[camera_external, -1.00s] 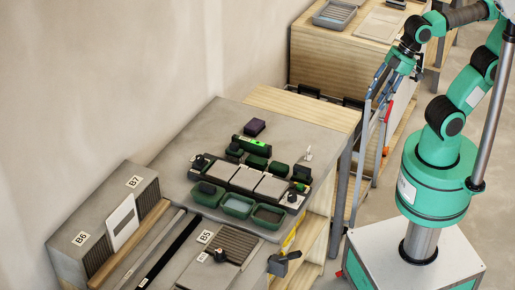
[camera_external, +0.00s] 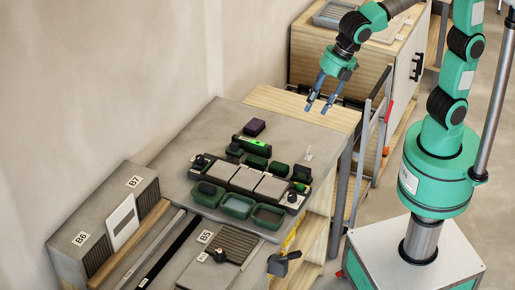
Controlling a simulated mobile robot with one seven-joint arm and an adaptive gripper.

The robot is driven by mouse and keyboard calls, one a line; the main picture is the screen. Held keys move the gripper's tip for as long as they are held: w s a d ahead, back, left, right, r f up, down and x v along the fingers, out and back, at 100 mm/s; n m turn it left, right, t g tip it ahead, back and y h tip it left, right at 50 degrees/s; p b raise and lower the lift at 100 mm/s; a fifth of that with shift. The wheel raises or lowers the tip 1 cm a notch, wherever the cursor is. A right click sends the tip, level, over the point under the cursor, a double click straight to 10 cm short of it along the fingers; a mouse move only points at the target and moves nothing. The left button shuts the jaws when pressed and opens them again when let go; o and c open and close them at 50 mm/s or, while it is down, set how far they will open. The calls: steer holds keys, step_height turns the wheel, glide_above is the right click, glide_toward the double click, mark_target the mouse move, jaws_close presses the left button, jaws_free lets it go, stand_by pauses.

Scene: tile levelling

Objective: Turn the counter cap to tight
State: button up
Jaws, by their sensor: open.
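No cap is clearly labelled as the counter cap. Small dark knobs show at the left end (camera_external: 200,162) and right end (camera_external: 292,198) of the dark tile tray (camera_external: 225,179), which holds several pale tiles. Another dark knob (camera_external: 220,255) sits on the ribbed block marked B5. A small white upright piece (camera_external: 308,156) stands on the counter right of the tray. My gripper is apart from all of these. Cap tightness cannot be told.
Green bins (camera_external: 237,206) stand in front of the tray, and a green level (camera_external: 252,145) and a purple block (camera_external: 255,127) behind it. A grey metal frame (camera_external: 364,140) rises right of the counter. A wooden cabinet (camera_external: 345,65) stands behind. The counter's back left is clear.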

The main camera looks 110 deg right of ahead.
steer(key=w+a+f+n+p, duration=0.25)
steer(key=w+a+n, duration=0.25)
steer(key=w, duration=0.7)
steer(key=n+h+p, duration=0.1)
steer(key=n+p, duration=0.4)
steer(key=n, duration=0.8)
glide_above(221, 250)
steer(key=s+a, duration=0.4)
steer(key=s, duration=0.1)
step_height(221, 250, down, 20)
steer(key=shift+w+d+f+g, duration=0.15)
steer(key=shift+w+d+g, duration=0.1)
steer(key=shift+g, duration=0.15)
steer(key=shift+f, duration=0.1)
steer(key=x, duration=0.4)
steer(key=b+x, duration=0.1)
steer(key=x, duration=0.8)
steer(key=shift+w+d+f+b, duration=0.15)
steer(key=shift+d+f+b, duration=0.05)
steer(key=shift+d+b, duration=0.15)
steer(key=c, duration=1.1)
